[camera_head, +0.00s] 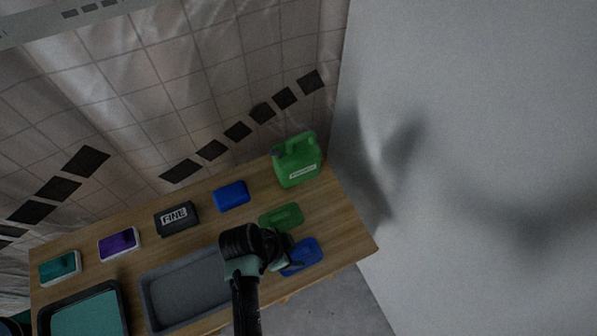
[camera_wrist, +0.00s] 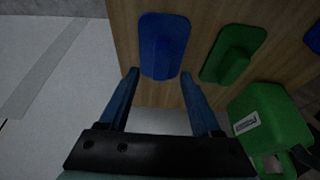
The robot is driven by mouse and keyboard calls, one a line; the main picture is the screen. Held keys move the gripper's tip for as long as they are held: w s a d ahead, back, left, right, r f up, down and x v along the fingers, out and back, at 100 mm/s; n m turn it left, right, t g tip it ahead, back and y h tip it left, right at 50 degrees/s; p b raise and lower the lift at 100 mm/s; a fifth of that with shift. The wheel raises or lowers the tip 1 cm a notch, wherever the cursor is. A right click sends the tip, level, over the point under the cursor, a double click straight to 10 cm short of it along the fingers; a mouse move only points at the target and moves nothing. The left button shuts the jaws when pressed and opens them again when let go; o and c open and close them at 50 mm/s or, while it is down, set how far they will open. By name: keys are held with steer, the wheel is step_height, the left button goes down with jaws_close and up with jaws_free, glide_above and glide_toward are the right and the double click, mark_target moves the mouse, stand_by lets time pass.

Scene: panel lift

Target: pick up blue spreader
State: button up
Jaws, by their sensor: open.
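The blue spreader (camera_head: 304,254) lies flat near the right front edge of the wooden table. In the wrist view the blue spreader (camera_wrist: 164,42) shows as a rounded plate with a raised grip, just beyond the fingertips. My gripper (camera_wrist: 160,74) is open and empty, its two fingers apart on either side of the spreader's near end. In the head view my gripper (camera_head: 278,262) is over the table's front, beside the spreader and covering its left part. I cannot tell the height of the fingertips above the table.
A green spreader (camera_head: 283,216) lies close behind the blue one. A green jug (camera_head: 298,170) stands at the back right. A grey tray (camera_head: 150,300) is to the left. A blue block (camera_head: 231,195) and a black "FINE" block (camera_head: 177,218) lie farther back.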

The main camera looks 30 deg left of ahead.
mark_target(298, 253)
steer(key=shift+x, duration=1.5)
jaws_close()
